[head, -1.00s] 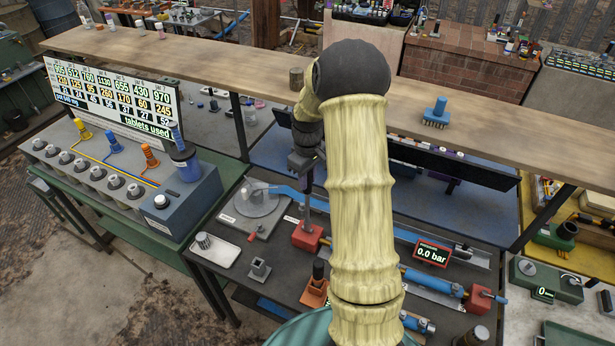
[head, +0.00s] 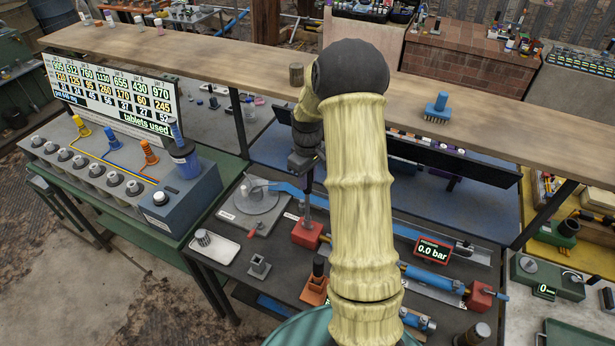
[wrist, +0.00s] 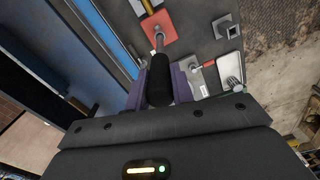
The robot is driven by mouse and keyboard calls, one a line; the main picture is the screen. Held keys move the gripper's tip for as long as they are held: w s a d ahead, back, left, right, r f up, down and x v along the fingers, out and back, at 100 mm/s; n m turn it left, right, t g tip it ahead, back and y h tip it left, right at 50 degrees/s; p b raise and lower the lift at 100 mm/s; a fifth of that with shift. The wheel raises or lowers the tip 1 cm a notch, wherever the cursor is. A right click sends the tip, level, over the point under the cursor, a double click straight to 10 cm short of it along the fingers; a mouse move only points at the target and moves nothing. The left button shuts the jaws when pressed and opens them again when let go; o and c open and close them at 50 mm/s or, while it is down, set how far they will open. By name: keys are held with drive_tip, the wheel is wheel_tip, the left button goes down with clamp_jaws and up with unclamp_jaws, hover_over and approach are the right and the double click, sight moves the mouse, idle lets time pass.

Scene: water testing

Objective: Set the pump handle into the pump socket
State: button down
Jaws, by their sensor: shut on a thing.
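My gripper (head: 306,166) is shut on the pump handle, whose black grip (wrist: 160,80) sits between the purple fingers in the wrist view. Its metal rod (head: 306,208) points down and also shows in the wrist view (wrist: 159,43). The rod's lower end meets or overlaps the top of the red pump block (head: 305,235), which lies beneath the gripper and shows in the wrist view (wrist: 151,30). I cannot tell whether the rod end is inside the block's socket or just above it.
A grey square socket (head: 259,267), a white tray (head: 213,246) and an orange base (head: 314,291) with a black upright stand nearby. A blue pipe with a 0.0 bar display (head: 433,250) runs to the right. A wooden shelf (head: 220,65) crosses behind the arm.

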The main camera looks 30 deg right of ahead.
drive_tip(key=shift+f+b, duration=0.4)
drive_tip(key=shift+f, duration=0.2)
drive_tip(key=c, duration=1.1)
unclamp_jaws()
wheel_tip(320, 180, up, 17)
drive_tip(key=b, duration=0.3)
drive_tip(key=shift+r+b, duration=0.2)
drive_tip(key=shift+b, duration=0.15)
drive_tip(key=s+a+f+m+t, duration=0.1)
drive_tip(key=s+a+f, duration=0.3)
drive_tip(key=s+a, duration=0.1)
drive_tip(key=s+a+f+m, duration=0.2)
drive_tip(key=s+a+f, duration=0.1)
drive_tip(key=s+a, duration=0.2)
drive_tip(key=s+a+f+m+t, duration=0.1)
drive_tip(key=s+a+f, duration=0.3)
drive_tip(key=s, duration=0.4)
drive_tip(key=shift+s+a+f+m+t, duration=0.3)
drive_tip(key=shift+s+a+f, duration=0.05)
drive_tip(key=shift+a, duration=0.3)
